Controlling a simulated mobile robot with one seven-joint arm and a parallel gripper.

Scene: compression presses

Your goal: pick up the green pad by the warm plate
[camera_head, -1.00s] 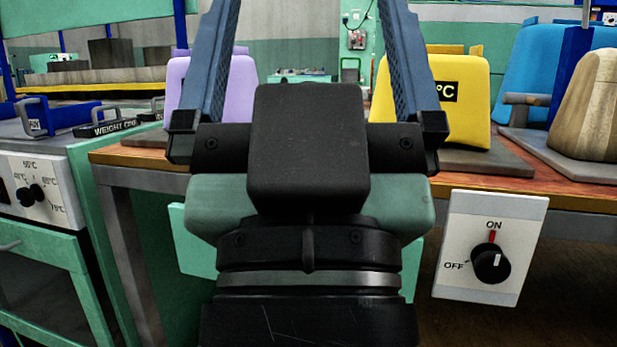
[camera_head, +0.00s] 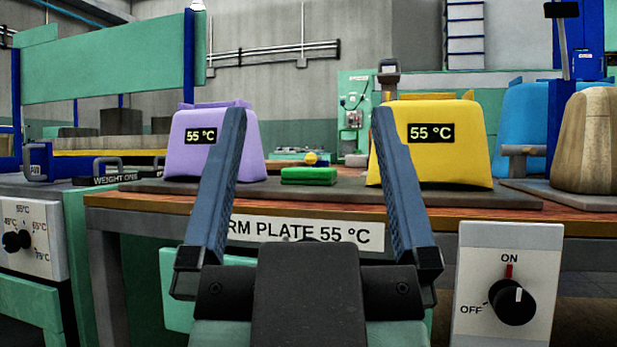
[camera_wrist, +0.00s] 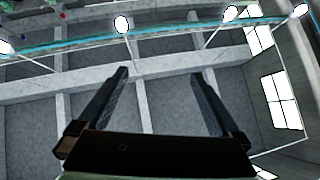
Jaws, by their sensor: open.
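The green pad (camera_head: 308,176) is a small flat block in the head view. It lies on the grey plate (camera_head: 335,188) on the wooden bench, between the purple padded block and the yellow padded block. The bench front bears a label (camera_head: 318,232) that reads "RM PLATE 55 °C", its left part hidden by my finger. My gripper (camera_head: 308,112) is open and empty, its fingers pointing up in front of the bench, with the pad seen between them. The wrist view shows the open fingers (camera_wrist: 158,72) against the ceiling, with no pad there.
The purple block (camera_head: 195,150) and yellow block (camera_head: 450,150) flank the pad, both displaying 55 °C. An ON/OFF knob panel (camera_head: 508,285) hangs at the bench's right front. A temperature dial cabinet (camera_head: 35,235) stands left. A tan block (camera_head: 590,140) and blue block (camera_head: 520,130) are at right.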

